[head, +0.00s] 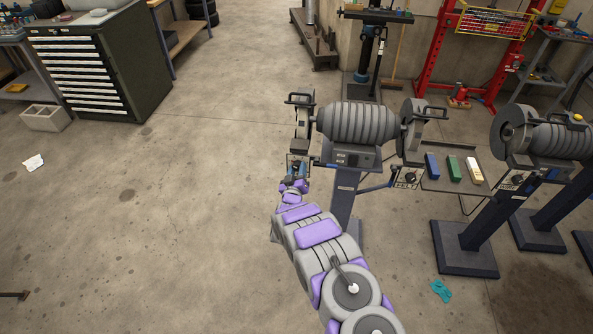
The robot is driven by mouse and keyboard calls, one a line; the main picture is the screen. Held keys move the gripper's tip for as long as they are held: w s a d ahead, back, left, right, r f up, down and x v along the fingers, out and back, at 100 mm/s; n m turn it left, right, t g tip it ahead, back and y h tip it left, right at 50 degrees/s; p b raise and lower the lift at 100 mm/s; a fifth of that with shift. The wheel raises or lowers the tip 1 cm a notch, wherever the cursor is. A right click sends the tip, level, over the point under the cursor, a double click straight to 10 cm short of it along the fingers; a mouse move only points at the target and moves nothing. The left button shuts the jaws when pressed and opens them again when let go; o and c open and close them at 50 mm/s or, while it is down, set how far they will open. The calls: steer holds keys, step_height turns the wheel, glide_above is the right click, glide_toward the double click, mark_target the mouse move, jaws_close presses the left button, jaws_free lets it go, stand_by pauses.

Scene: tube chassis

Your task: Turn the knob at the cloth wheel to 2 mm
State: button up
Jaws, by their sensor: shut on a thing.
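A grey bench machine (355,122) on a pedestal has a wheel at each end. My gripper (297,167) is at the small plate below the left wheel (303,124). It is shut on the knob there, which is mostly hidden by the jaws; its scale cannot be read. Another plate with a black knob (411,178) is below the right wheel (413,124). A further knob (516,180) is on the second machine at the right. The plate labels are too small to read surely, so I cannot tell which wheel is cloth.
A small shelf (440,183) between the machines holds a blue, a green and a pale bar. Pedestal bases (465,248) stand at the right, with a teal item (441,291) on the floor. A dark drawer cabinet (105,65) is at the back left. The floor at left is mostly clear.

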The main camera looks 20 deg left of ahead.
steer(key=shift+w+a+r+n, duration=0.15)
steer(key=shift+r+n, duration=0.3)
steer(key=shift+n, duration=0.35)
steer(key=shift+a+n, duration=0.15)
steer(key=shift+n, duration=0.15)
steer(key=o, duration=1.1)
steer(key=shift+s+f, duration=0.2)
steer(key=shift+f, duration=0.05)
steer(key=shift+c, duration=0.2)
steer(key=shift+s, duration=0.1)
steer(key=shift+s+d, duration=0.2)
steer(key=shift+s, duration=0.05)
steer(key=p+v, duration=0.2)
steer(key=v, duration=1.4)
steer(key=shift+s, duration=0.25)
